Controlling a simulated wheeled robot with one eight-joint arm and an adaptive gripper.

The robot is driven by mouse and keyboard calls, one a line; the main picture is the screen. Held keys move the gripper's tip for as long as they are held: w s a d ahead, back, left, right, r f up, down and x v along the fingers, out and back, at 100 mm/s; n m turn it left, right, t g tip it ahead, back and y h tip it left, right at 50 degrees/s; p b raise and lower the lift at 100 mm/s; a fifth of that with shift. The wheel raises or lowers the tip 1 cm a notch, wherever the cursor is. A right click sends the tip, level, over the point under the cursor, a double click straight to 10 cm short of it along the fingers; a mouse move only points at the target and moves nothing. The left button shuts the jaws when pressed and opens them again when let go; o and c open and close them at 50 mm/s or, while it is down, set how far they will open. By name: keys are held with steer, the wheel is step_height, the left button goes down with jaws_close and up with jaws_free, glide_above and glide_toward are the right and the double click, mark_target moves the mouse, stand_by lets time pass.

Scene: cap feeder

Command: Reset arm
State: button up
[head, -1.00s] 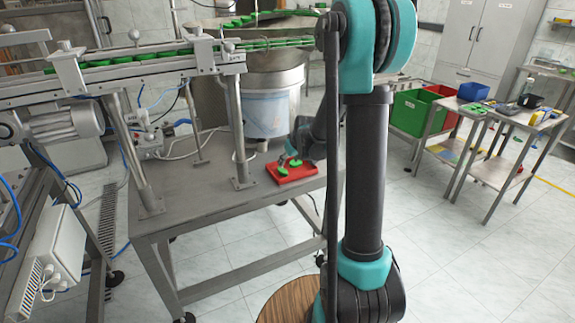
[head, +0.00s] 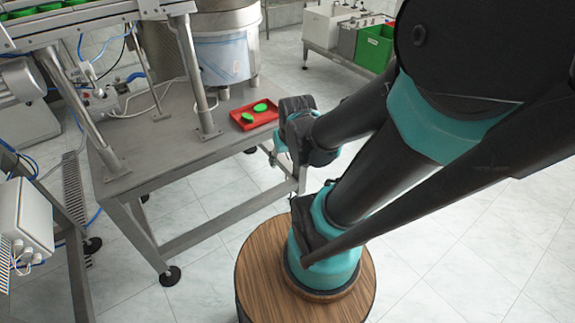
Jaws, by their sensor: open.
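My arm bends down from the upper right of the head view. My gripper (head: 272,154) shows small and partly hidden below the wrist, close to the right edge of the steel table (head: 180,150). It looks empty, with its jaws apart, and is clear of the red tray. The red tray (head: 268,118) lies on the table near its back right edge. Two green caps lie in it, one cap (head: 261,107) behind the other cap (head: 248,117).
A conveyor (head: 75,17) with green caps runs above the table on steel posts (head: 190,70). A large metal drum (head: 228,50) stands behind the tray. A green bin (head: 373,46) is at the back right.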

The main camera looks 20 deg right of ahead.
steer(key=shift+s+d+f, duration=0.1)
steer(key=shift+s+f, duration=0.1)
steer(key=shift+s, duration=0.35)
steer(key=shift+s+d+f, duration=0.1)
steer(key=shift+s+f, duration=0.1)
steer(key=shift+s, duration=0.35)
